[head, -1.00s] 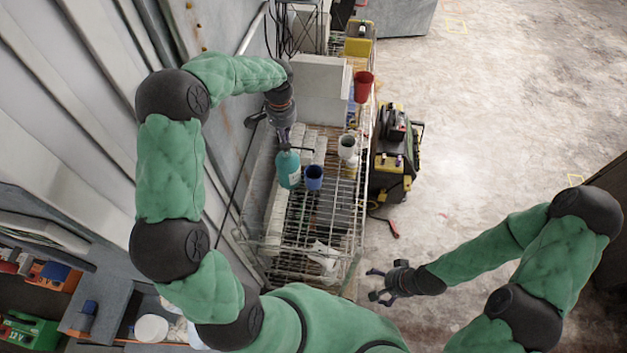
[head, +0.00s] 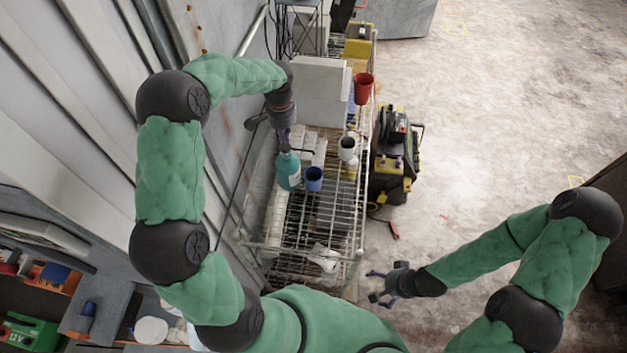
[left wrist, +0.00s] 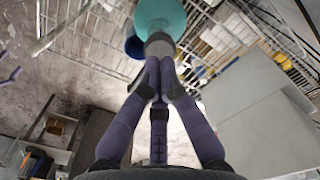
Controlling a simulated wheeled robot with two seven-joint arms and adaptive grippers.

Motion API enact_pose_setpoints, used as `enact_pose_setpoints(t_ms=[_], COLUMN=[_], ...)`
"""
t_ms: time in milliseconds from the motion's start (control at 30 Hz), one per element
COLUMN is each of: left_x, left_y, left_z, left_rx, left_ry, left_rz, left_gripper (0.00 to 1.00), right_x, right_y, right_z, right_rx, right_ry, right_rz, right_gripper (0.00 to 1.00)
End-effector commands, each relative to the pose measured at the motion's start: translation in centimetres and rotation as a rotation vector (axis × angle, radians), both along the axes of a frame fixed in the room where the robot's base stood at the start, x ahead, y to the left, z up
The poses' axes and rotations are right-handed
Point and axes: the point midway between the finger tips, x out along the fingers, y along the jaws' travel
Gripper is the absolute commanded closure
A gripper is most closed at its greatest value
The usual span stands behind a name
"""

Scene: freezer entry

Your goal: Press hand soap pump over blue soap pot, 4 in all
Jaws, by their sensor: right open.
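The teal hand soap bottle (head: 288,174) stands upright on the wire rack, and its dark pump nozzle points right. The blue soap pot (head: 313,180) stands just right of the bottle, under the nozzle side. My left gripper (head: 285,143) is directly above the pump, pointing down. In the left wrist view the fingertips (left wrist: 158,68) are together at the grey pump top (left wrist: 159,44); I cannot tell whether they touch it. The teal bottle (left wrist: 160,15) and part of the blue pot (left wrist: 134,47) show beyond. My right gripper (head: 374,285) is open and empty, beside the rack's near end.
Grey boxes (head: 318,90) stand behind the bottle. A wall (head: 232,100) runs close on the left.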

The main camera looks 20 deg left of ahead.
Motion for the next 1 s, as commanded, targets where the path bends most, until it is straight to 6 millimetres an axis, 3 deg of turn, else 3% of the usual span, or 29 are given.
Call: enact_pose_setpoints(t_ms=[1000], left_x=[0.0], left_y=[0.0], left_z=[-2.1], left_rx=[0.000], left_ry=[0.001], left_rz=[0.000], left_gripper=[1.00], right_x=[0.0], right_y=[0.0], right_z=[-1.5], right_rx=[0.000], right_ry=[0.000], right_rz=[0.000], right_gripper=[0.08])
